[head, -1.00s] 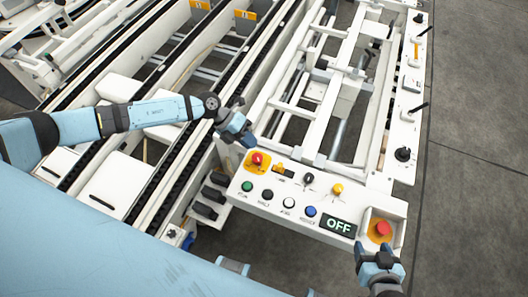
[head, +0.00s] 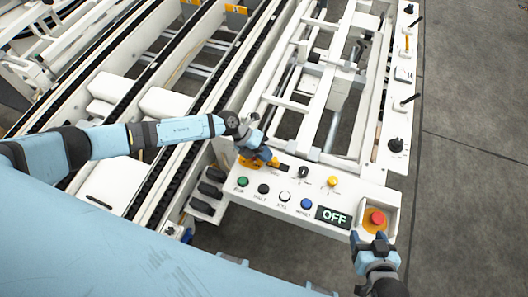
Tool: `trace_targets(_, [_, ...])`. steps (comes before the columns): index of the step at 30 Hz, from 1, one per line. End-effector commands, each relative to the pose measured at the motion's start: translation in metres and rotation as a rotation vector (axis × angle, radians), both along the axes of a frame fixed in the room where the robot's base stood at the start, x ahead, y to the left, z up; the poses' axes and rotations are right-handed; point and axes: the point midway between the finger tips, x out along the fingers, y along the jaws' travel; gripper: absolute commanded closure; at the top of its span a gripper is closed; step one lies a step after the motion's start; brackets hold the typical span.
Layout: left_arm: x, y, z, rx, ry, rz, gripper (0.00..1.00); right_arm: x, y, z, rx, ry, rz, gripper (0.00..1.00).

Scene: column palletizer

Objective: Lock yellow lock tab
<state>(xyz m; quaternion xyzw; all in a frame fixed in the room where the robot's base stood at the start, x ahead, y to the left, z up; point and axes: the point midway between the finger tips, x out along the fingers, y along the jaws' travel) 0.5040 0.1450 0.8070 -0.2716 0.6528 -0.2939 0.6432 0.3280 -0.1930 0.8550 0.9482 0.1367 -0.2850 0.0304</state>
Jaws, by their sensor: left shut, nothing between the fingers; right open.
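A white control panel (head: 235,193) carries a row of buttons and a lit OFF display (head: 333,217). My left gripper (head: 268,158) is shut with nothing in it, over the panel's upper left corner. It covers the red button there, and only part of the yellow plate (head: 245,163) shows. A bit of yellow at the fingertips may be the lock tab; the gripper hides most of it, and I cannot tell whether they touch. A yellow knob (head: 332,181) stands further right. My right gripper (head: 368,242) is open just below the panel's right end.
A red button on an orange plate (head: 376,218) sits at the panel's right end, close to my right gripper. A black selector knob (head: 303,172) stands between the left gripper and the yellow knob. White conveyor rails (head: 215,105) lie behind. Grey floor is clear at right.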

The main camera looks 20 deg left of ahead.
Motion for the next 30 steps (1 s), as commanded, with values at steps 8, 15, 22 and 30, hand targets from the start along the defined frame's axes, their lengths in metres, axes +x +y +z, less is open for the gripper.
trace_targets(8, [-0.001, -0.028, 0.003, -0.002, 0.001, -0.001, 1.0, 0.0, 0.0, 0.011, 0.0, 0.0, 0.0, 0.37])
trace_targets(15, [-0.001, -0.035, 0.0, -0.002, -0.001, -0.001, 1.0, 0.0, 0.0, 0.011, 0.0, -0.001, -0.001, 0.37])
trace_targets(22, [-0.001, -0.035, 0.003, -0.003, -0.001, -0.001, 1.0, 0.0, -0.001, 0.012, -0.001, 0.0, -0.001, 0.37])
trace_targets(30, [0.012, -0.013, 0.026, 0.0, -0.001, 0.001, 1.0, 0.0, -0.004, 0.023, -0.007, -0.001, -0.005, 0.37])
